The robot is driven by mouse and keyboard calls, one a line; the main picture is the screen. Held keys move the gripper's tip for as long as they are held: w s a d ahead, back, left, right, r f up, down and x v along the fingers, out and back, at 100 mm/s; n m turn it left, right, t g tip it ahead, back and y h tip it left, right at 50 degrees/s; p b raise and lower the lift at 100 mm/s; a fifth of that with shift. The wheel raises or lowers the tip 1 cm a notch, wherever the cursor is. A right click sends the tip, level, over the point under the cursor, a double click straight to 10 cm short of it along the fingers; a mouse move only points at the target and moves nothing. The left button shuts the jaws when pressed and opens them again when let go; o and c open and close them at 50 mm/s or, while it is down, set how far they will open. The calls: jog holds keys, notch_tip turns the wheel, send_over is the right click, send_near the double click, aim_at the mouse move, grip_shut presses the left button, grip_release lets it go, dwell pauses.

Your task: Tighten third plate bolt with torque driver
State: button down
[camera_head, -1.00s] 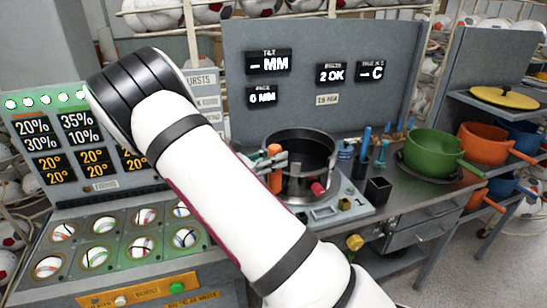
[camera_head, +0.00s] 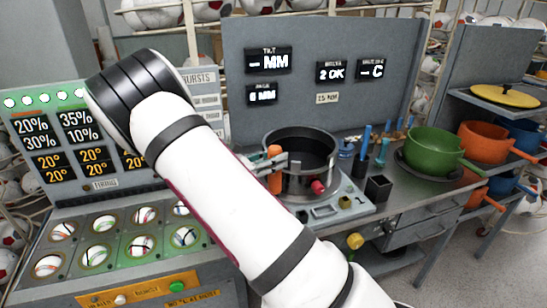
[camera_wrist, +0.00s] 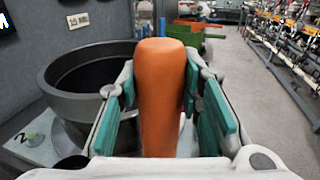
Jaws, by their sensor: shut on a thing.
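My gripper (camera_wrist: 160,115) is shut on the orange handle of the torque driver (camera_wrist: 161,85), its teal pads on both sides of it. The handle stands upright, and in the head view the driver (camera_head: 275,168) is at the left front of the round dark metal pot of the press (camera_head: 318,138). The pot (camera_wrist: 60,77) is left of the driver in the wrist view. The driver's lower end and the third bolt under it are hidden. The display on the grey back panel reads "2 OK" (camera_head: 331,72).
A small black box (camera_head: 378,188) and upright blue tools (camera_head: 365,140) stand right of the pot. A red knob (camera_head: 318,187) is at its front. A green pot (camera_head: 432,150) stands farther right. A ball-testing console (camera_head: 140,240) is at the left.

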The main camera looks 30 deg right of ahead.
aim_at(273, 148)
jog(key=shift+f, duration=0.75)
dwell(1.2)
jog(key=shift+r, duration=0.15)
jog(key=shift+r+p, duration=0.85)
jog(key=shift+r, duration=2.55)
